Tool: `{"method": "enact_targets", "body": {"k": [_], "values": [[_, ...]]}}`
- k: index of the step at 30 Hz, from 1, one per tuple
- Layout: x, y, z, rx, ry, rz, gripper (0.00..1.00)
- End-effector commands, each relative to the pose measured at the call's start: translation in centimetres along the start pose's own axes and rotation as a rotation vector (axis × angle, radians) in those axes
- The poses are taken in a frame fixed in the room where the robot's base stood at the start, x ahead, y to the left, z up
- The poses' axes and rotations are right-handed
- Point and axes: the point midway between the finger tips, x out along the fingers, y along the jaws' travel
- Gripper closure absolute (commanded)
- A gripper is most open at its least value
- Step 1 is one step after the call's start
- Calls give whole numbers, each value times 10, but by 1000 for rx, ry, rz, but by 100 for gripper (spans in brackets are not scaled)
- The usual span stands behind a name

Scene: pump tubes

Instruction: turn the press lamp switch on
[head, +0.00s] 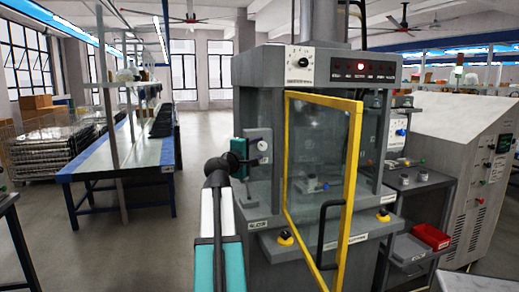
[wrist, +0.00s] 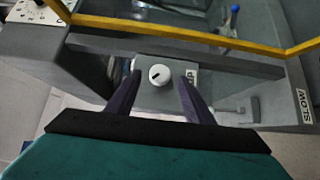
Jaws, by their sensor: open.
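The lamp switch (wrist: 160,75) is a round white knob with a short dark mark, on a small grey box. A label ending in "P" sits beside it, partly hidden by a finger. In the head view the knob (head: 263,145) shows on the box at the left side of the grey press (head: 265,100). My gripper (wrist: 159,78) is open, with its dark fingers left and right of the knob and a gap on each side. In the head view my teal gripper (head: 242,152) is just left of the box. I cannot tell whether the fingers touch the box.
The press's yellow-framed door (head: 350,160) stands open toward the front right; its frame (wrist: 230,42) crosses the top of the wrist view. Another white knob (head: 303,58) and a lit red light (head: 361,67) are on the upper panel. Free floor lies left of the press.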

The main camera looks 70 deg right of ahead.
Motion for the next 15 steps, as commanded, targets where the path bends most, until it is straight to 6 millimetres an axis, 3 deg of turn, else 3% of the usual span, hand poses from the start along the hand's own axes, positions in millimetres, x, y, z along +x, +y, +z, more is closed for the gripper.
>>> {"method": "enact_targets", "body": {"k": [6, 15], "values": [[18, 1, 0, 0, 0, 1, 53], [21, 0, 0, 0, 0, 1, 53]]}}
